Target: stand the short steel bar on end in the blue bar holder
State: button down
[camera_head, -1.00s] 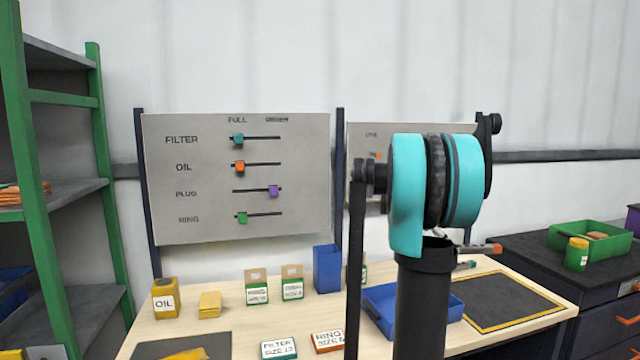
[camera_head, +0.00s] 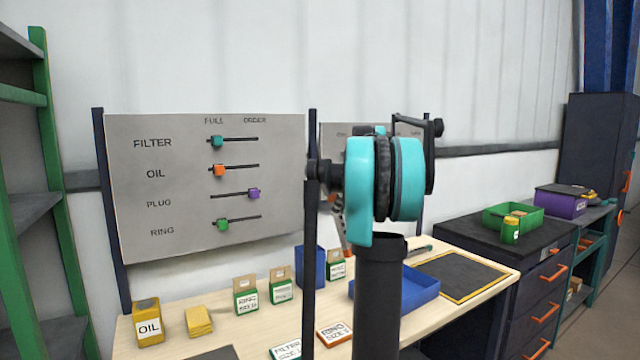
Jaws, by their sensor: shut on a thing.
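My arm's teal and black joint fills the middle of the view and hides most of what is behind it. Part of my gripper (camera_head: 338,211) shows as a grey linked piece just left of the joint, shut. An orange end (camera_head: 346,246) shows just below it, apparently of the short steel bar; the rest of the bar is hidden. The blue bar holder (camera_head: 310,267) is a tall blue box standing upright on the light wooden bench, left of and below my gripper. My thin dark arm link crosses its right side. I see no contact between bar and holder.
Green-and-white RING cartons (camera_head: 246,295) stand left of the holder, with an OIL can (camera_head: 147,322) and yellow block (camera_head: 199,322). A low blue tray (camera_head: 425,290) and a yellow-edged dark mat (camera_head: 462,277) lie right. A slider board (camera_head: 205,190) stands behind.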

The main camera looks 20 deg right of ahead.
jog(key=w+a+r+m+t, duration=0.4)
jog(key=a+r+t, duration=0.15)
jog(key=r, duration=0.35)
jog(key=shift+g+h, duration=0.3)
jog(key=shift+g, duration=0.15)
jog(key=shift+f, duration=7.7)
jog(key=c, duration=1.3)
grip_release()
jog(key=shift+s, duration=0.1)
jog(key=v, duration=1.2)
